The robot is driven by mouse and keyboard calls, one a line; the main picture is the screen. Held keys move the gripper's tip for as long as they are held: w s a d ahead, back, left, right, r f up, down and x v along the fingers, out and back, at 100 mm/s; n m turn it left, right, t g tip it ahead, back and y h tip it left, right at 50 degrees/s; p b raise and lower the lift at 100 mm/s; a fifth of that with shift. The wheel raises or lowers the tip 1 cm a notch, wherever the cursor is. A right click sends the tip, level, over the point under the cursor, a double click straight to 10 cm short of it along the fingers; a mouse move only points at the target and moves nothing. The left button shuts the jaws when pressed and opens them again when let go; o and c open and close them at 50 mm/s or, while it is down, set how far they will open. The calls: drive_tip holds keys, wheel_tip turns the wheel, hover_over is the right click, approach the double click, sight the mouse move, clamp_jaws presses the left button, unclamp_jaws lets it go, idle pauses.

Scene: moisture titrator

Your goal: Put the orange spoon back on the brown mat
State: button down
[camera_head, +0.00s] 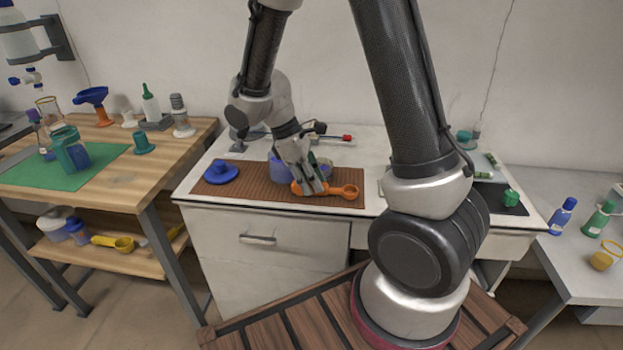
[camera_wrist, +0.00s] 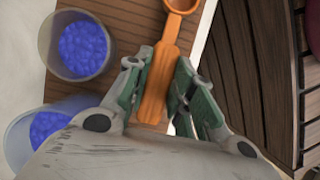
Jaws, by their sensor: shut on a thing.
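The orange spoon (camera_head: 343,190) is at the front right part of the brown mat (camera_head: 257,180), low over it or on it; I cannot tell if it touches. My gripper (camera_head: 311,188) is shut on the spoon's handle, its fingers pointing down. In the wrist view the handle of the orange spoon (camera_wrist: 157,85) runs between the green-padded fingertips of my gripper (camera_wrist: 156,92), with the bowl pointing away at the top edge. The brown mat also shows in the wrist view (camera_wrist: 127,20).
A cup of blue beads (camera_wrist: 82,45) stands on the mat close to my gripper, and a second cup (camera_wrist: 45,128) is beside it. The white counter's front edge (camera_head: 270,203) is just before the mat.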

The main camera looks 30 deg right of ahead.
drive_tip(key=shift+f, duration=0.2)
drive_tip(key=c, duration=1.1)
unclamp_jaws()
drive_tip(key=shift+c, duration=0.2)
drive_tip(key=shift+r, duration=0.1)
drive_tip(key=shift+v, duration=3.9)
drive_tip(key=shift+a+r, duration=0.1)
drive_tip(key=v, duration=1.2)
